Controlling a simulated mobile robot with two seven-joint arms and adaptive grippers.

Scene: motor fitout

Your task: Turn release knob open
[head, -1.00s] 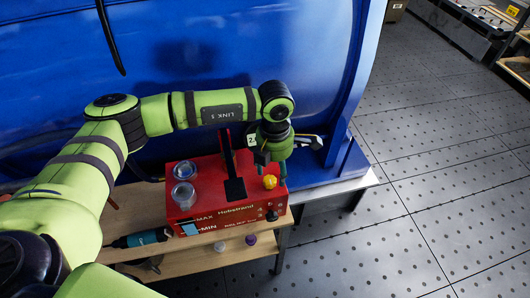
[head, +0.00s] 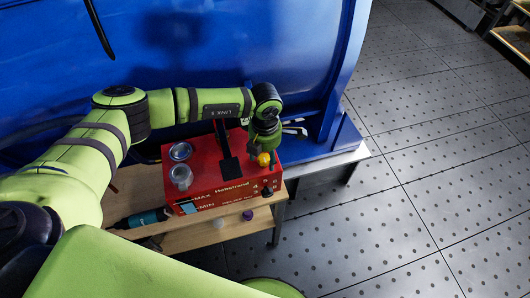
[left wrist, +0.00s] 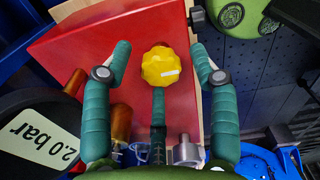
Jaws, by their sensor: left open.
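The yellow release knob (head: 264,159) stands up from the front right part of the red box (head: 205,166). My left gripper (head: 265,151) is over the knob, pointing down at it. In the left wrist view the knob (left wrist: 161,67) is faceted and yellow, on a dark stem. My right gripper is not in view.
A teal tool (head: 145,217) lies lower left. The floor at right is clear.

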